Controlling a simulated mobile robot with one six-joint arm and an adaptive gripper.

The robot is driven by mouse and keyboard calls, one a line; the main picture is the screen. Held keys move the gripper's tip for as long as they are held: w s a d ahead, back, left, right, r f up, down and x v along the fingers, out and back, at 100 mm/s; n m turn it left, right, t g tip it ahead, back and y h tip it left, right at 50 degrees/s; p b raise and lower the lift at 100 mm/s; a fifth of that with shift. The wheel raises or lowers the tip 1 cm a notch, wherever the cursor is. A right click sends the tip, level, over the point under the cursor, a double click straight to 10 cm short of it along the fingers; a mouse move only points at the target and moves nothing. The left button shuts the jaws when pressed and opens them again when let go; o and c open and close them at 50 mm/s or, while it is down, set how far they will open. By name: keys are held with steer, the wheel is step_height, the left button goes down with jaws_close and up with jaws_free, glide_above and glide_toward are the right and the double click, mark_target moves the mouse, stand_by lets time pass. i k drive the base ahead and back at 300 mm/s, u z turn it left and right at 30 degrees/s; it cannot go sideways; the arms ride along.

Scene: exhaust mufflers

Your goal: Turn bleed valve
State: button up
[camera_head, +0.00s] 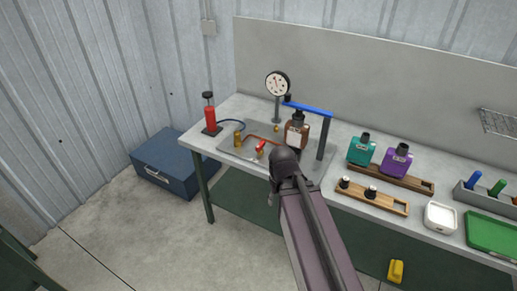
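A small valve with a red handle (260,146) sits on the grey test plate (234,150), just left of my arm's dark end; I take it as the bleed valve. A copper-coloured line runs near it, and a brass fitting (237,139) stands to its left. A brown muffler (297,134) stands behind my arm under a blue bar (308,107). A round dial gauge (277,84) stands on a post behind the plate. My arm comes up from the bottom and ends in a dark joint over the plate's front edge. My gripper's fingers do not show.
A red hand pump (210,118) with a hose stands at the bench's left end. Teal (361,150) and purple (396,160) mufflers, a wooden rack (397,207), a white tray (440,216) and a green tray (491,235) lie right. A blue toolbox (167,160) is on the floor.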

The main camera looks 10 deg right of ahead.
mark_target(263, 143)
steer(key=u, duration=0.1)
steer(key=i, duration=0.85)
steer(key=z, duration=0.15)
